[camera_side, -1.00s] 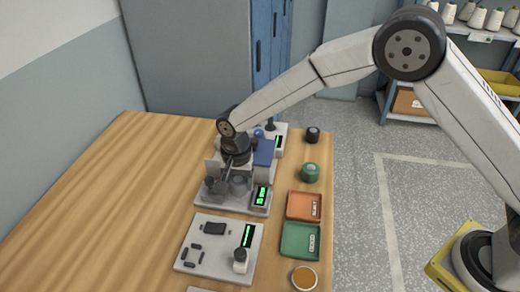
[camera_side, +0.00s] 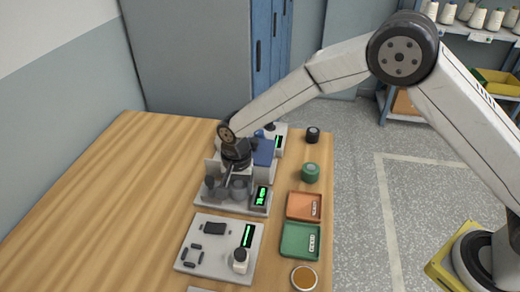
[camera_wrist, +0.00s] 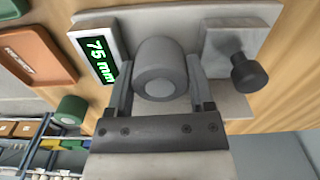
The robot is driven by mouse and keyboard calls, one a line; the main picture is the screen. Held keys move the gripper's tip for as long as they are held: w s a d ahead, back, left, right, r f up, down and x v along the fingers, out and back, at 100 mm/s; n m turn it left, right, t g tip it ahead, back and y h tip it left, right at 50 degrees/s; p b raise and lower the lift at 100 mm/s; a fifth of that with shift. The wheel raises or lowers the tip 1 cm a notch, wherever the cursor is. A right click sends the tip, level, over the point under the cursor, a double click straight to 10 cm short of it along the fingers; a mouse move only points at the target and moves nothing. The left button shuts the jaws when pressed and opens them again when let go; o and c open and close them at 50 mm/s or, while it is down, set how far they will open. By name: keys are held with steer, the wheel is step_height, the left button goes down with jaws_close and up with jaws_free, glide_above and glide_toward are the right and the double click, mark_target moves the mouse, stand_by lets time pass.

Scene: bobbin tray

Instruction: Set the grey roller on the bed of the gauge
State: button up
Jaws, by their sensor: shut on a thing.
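The grey roller (camera_wrist: 160,70) is a short cylinder with a lighter round end, held between the two fingers of my gripper (camera_wrist: 161,92) in the wrist view. The gauge is a pale plate (camera_wrist: 147,17) with a lit green display (camera_wrist: 97,60) that reads 75 mm, and a grey block with a dark knob (camera_wrist: 248,72). The roller is over the bed, between display and knob block; I cannot tell if it touches. In the side view my gripper (camera_side: 233,175) is low over the gauge (camera_side: 208,203), and the roller (camera_side: 239,188) is partly hidden.
Another pale plate (camera_side: 212,262) with dark parts and a display lies in front of the gauge. An orange tray (camera_side: 292,207) and a green tray (camera_side: 285,246) lie to its right. A green spool (camera_side: 310,172) and a black spool (camera_side: 312,135) stand near the table's right edge. The table's left side is clear.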

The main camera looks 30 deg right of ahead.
steer(key=shift+f, duration=0.65)
stand_by(0.4)
steer(key=o, duration=1.3)
steer(key=shift+c, duration=0.2)
steer(key=shift+r, duration=3.95)
steer(key=shift+d, duration=0.15)
steer(key=shift+d+r, duration=0.15)
steer(key=shift+d, duration=0.1)
steer(key=s+d+r+n+t, duration=0.2)
steer(key=s+d+n, duration=0.6)
steer(key=s+d, duration=1.1)
steer(key=d, duration=0.2)
steer(key=shift+s+d+r+t, duration=0.15)
steer(key=shift+d+t, duration=0.15)
